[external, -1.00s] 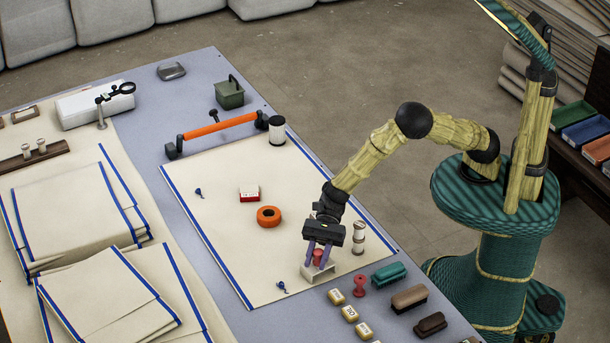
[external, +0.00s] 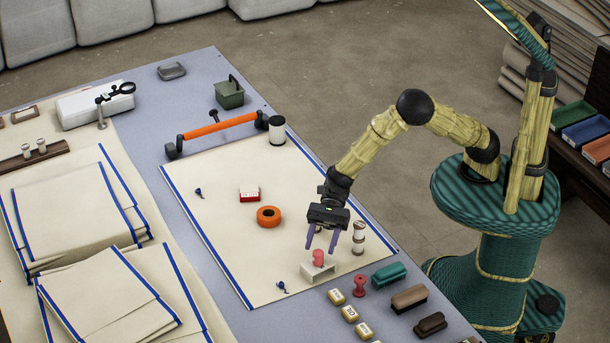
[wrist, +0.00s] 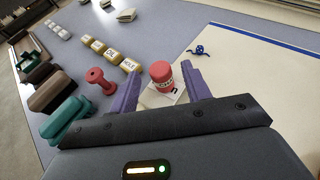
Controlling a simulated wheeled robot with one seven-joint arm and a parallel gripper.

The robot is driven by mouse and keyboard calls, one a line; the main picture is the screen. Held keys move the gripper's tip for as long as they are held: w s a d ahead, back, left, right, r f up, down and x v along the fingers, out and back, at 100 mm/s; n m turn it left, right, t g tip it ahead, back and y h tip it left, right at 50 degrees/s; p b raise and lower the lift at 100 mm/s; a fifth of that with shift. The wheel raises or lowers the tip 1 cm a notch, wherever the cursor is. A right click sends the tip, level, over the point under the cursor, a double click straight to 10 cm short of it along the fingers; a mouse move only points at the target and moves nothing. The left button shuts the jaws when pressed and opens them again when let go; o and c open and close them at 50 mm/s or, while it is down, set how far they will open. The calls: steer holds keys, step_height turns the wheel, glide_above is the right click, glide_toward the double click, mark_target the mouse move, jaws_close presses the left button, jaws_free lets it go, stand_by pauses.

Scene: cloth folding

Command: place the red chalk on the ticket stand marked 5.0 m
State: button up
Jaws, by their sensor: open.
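The red chalk (external: 318,257) is a short red cylinder standing on a small white ticket stand (external: 318,274) near the cloth's front right edge. In the wrist view the chalk (wrist: 161,74) shows a pale band with dark print and sits on the stand (wrist: 163,97), whose marking I cannot read. My gripper (external: 321,247) is open and empty just above the chalk, with its purple fingers to either side and clear of it. The fingers also frame the chalk in the wrist view (wrist: 159,70).
A red spool (external: 359,286), a teal block (external: 388,274) and brown blocks (external: 409,299) stand right of the stand. Several yellow-white labelled blocks (external: 350,313) line the front. An orange ring (external: 268,216) lies on the cloth.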

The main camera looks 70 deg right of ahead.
steer(key=v, duration=0.7)
stand_by(0.6)
steer(key=w+d+r+m+t+h, duration=0.25)
steer(key=w+d+m+t, duration=0.45)
steer(key=w+d+m, duration=0.5)
steer(key=s+d+m+t+h, duration=0.25)
steer(key=d+m+h, duration=0.45)
steer(key=d+m, duration=0.85)
steer(key=s+d+f+m+g+h, duration=0.1)
steer(key=s+d+m+g+h, duration=0.1)
steer(key=s+d+m, duration=0.4)
steer(key=s+d+m+g+h, duration=0.2)
steer(key=s+d+m+g, duration=0.3)
steer(key=s+m, duration=0.8)
steer(key=m, duration=0.7)
steer(key=shift+s+d+f, duration=0.25)
steer(key=shift+d+f, duration=0.1)
steer(key=shift+d, duration=0.05)
